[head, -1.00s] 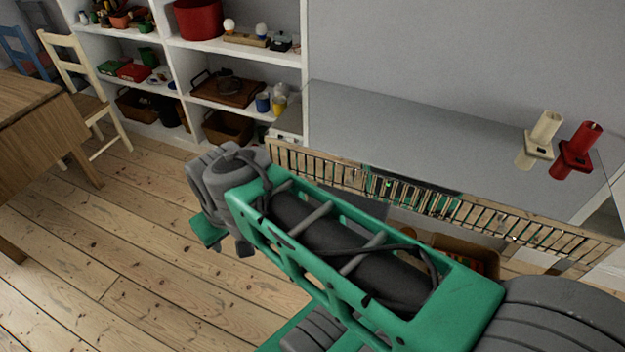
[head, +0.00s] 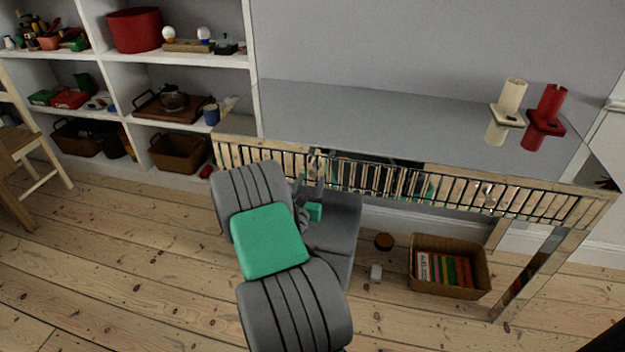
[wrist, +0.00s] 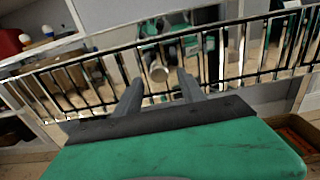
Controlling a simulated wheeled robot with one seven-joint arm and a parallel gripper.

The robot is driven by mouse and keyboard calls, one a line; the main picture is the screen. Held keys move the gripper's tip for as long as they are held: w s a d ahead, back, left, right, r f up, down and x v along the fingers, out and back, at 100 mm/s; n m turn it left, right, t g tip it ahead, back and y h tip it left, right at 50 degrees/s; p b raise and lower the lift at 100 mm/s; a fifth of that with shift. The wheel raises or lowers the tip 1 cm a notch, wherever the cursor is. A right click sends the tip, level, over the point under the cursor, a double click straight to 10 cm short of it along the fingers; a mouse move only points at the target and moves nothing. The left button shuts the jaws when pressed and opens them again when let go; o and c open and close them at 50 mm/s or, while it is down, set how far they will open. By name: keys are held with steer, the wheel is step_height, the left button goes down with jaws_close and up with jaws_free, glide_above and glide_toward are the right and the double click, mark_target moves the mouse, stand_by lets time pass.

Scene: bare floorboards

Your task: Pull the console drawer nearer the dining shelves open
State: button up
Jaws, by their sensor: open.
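The console (head: 380,119) has a grey mirror-like top and a slatted, mirrored front along the wall. Its drawer nearer the shelves is the left part of that front (head: 262,160), and it looks closed. A pale round knob (wrist: 159,72) shows on this drawer in the wrist view. My gripper (wrist: 160,88) is open, its two fingers pointing at the front, one on each side of the knob in the picture. Whether they reach around it I cannot tell. In the head view my gripper (head: 308,188) is at the left drawer, partly hidden by my arm. Another knob (head: 490,195) marks the right drawer.
White dining shelves (head: 252,60) with pots and baskets stand left of the console. Cream and red candle holders (head: 507,112) (head: 546,118) stand on its right end. A basket of books (head: 450,267) sits below. Floor in front is clear at left; a chair (head: 30,150) is far left.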

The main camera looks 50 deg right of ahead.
steer(key=shift+x, duration=1.4)
steer(key=shift+c, duration=0.5)
jaws_close()
steer(key=shift+w, duration=0.1)
